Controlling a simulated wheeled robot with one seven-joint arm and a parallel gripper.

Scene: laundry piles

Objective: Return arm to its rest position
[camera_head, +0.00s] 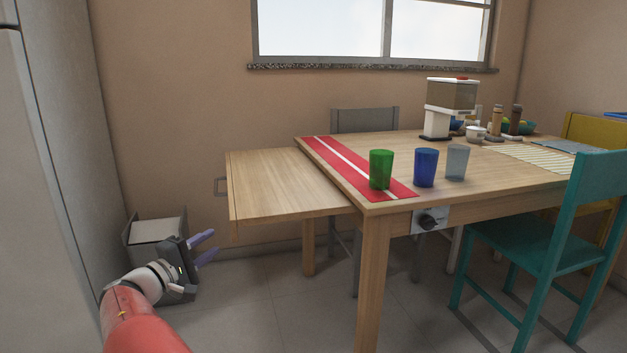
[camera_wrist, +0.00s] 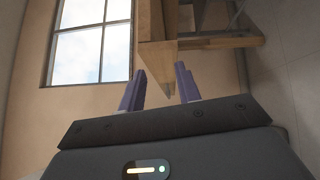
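My gripper (camera_head: 204,246) is at the lower left of the head view, at the end of my red and white arm. Its two purple fingers stand apart with nothing between them. The wrist view also shows my gripper (camera_wrist: 158,90) with its fingers spread and empty. It is left of the wooden table (camera_head: 287,212) and its extended leaf, and looks lower than the tabletop. It appears apart from the table.
A green cup (camera_head: 380,170), a blue cup (camera_head: 426,168) and a grey cup (camera_head: 457,162) stand on the table. A grey bin (camera_head: 128,235) is behind my gripper. A teal chair (camera_head: 540,235) is at the right. Floor (camera_head: 260,300) is clear below the leaf.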

